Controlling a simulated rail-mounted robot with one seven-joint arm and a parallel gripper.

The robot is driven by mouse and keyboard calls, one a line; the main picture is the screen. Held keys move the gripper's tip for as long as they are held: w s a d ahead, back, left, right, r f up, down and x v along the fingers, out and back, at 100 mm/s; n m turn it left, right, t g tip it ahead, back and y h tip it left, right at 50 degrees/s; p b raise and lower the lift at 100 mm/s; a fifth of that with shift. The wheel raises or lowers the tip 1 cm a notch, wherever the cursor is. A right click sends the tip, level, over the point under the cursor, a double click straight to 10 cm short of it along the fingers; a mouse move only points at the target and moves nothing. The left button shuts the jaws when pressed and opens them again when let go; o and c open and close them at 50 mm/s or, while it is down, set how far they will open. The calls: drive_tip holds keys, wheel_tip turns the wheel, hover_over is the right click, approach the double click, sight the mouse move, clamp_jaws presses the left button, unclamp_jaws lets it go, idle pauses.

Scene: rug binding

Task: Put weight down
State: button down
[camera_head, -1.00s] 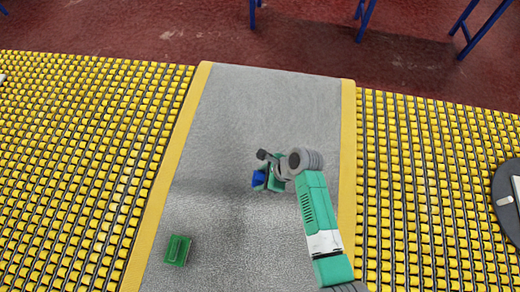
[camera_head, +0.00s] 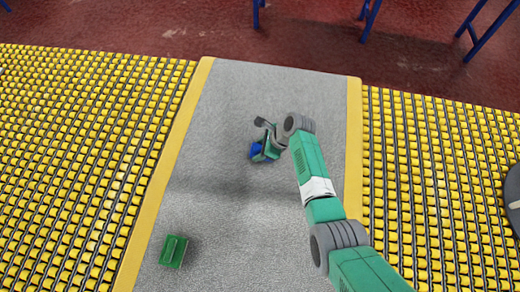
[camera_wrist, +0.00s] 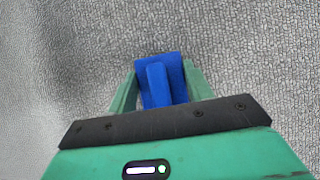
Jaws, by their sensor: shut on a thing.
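A blue weight (camera_head: 256,151) is held in my gripper (camera_head: 262,154), over the middle of the grey rug (camera_head: 300,88). In the wrist view the blue weight (camera_wrist: 172,70) with its raised grip bar sits between the two green fingers of my gripper (camera_wrist: 160,90), which are shut on it. The rug fills the background there. I cannot tell whether the weight touches the rug. A green weight (camera_head: 173,251) with a raised bar lies on the rug at the lower left.
Yellow binding edges (camera_head: 160,170) run along both sides of the rug. Yellow roller beds (camera_head: 70,150) lie to the left and right. A dark round object (camera_head: 513,195) is at the far right edge. Blue legs (camera_head: 478,32) stand on the red floor behind.

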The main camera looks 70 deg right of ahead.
drive_tip(key=shift+w+d, duration=0.1)
drive_tip(key=shift+d, duration=0.05)
drive_tip(key=c, duration=0.6)
unclamp_jaws()
drive_tip(key=shift+f, duration=0.15)
drive_tip(key=shift+r, duration=0.35)
drive_tip(key=p+v, duration=0.3)
drive_tip(key=v, duration=0.8)
drive_tip(key=shift+s+r+p, duration=0.2)
drive_tip(key=shift+s+p, duration=0.1)
